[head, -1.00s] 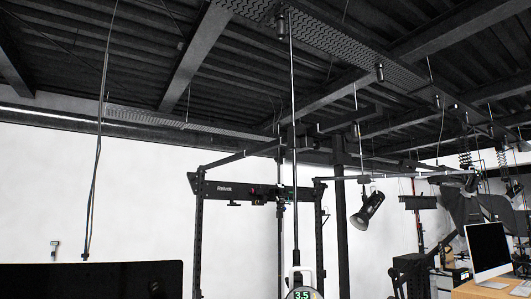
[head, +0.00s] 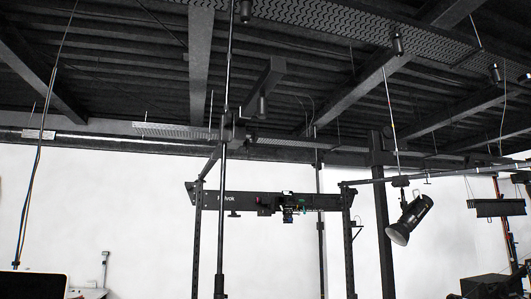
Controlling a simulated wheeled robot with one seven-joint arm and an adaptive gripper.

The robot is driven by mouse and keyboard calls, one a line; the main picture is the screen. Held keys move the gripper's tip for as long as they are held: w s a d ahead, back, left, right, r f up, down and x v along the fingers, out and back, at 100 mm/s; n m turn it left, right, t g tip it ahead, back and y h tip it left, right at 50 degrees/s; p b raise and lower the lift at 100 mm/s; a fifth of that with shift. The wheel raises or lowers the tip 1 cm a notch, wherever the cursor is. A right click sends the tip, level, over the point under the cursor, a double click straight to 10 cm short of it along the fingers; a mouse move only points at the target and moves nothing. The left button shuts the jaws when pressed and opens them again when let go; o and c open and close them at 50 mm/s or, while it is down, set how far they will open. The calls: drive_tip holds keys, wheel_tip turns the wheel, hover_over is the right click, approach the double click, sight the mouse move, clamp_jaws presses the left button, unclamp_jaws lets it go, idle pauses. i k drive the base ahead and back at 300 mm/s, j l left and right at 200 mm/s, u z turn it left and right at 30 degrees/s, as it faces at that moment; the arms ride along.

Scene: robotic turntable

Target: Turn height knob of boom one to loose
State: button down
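A long thin boom rod (head: 455,170) runs from the dark frame toward the right edge of the head view. A black studio lamp (head: 411,220) hangs near it, tilted down to the left. A tall vertical pole (head: 222,230) stands left of centre, with a dark clamp-like part (head: 236,138) beside it high up. I cannot tell which of these is boom one, and no height knob can be made out. My gripper is not in view.
A dark crossbar frame (head: 262,201) on two uprights stands ahead, with small devices on it. A dark column (head: 383,235) stands right of it. Cables (head: 36,160) hang at left above a dark screen (head: 35,286). Beams cross the ceiling; the floor is not visible.

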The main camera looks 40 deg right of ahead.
sight(247, 144)
drive_tip(key=k+l, duration=0.1)
drive_tip(key=l, duration=0.3)
drive_tip(key=k+l, duration=0.1)
drive_tip(key=l, duration=0.35)
drive_tip(key=k+l, duration=0.1)
drive_tip(key=l, duration=0.7)
drive_tip(key=k+l, duration=0.15)
drive_tip(key=l, duration=0.3)
